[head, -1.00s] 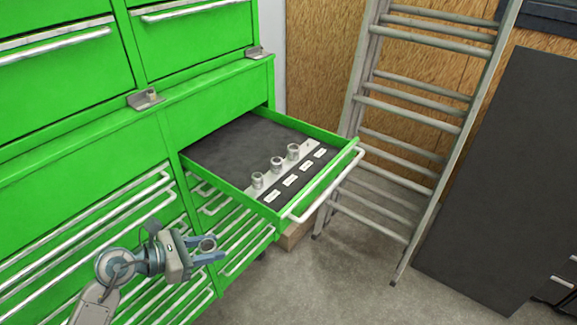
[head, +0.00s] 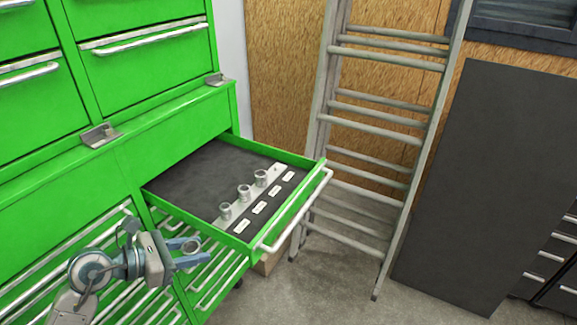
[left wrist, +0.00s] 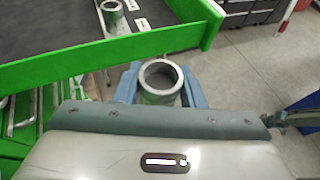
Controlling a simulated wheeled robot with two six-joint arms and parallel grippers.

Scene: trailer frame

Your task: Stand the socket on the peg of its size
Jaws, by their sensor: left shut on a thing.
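My left gripper (head: 186,254) is shut on a grey metal socket (head: 192,246), outside the open drawer, to the left of its front corner. In the left wrist view the held socket (left wrist: 160,97) stands between the blue fingers (left wrist: 160,86) with its round open end facing the camera. A pale rail (head: 235,202) lies in the drawer. Three grey sockets stand along it: a near one (head: 225,211), a middle one (head: 244,192) and a far one (head: 261,178). I cannot make out a bare peg. My right gripper is not in view.
The green drawer (head: 160,208) has raised walls and a front handle (head: 300,213). Several white labels (head: 259,207) lie in front of the rail. The dark drawer floor behind the rail is clear. A ladder (head: 375,140) leans at the right; cabinet drawers are at the left.

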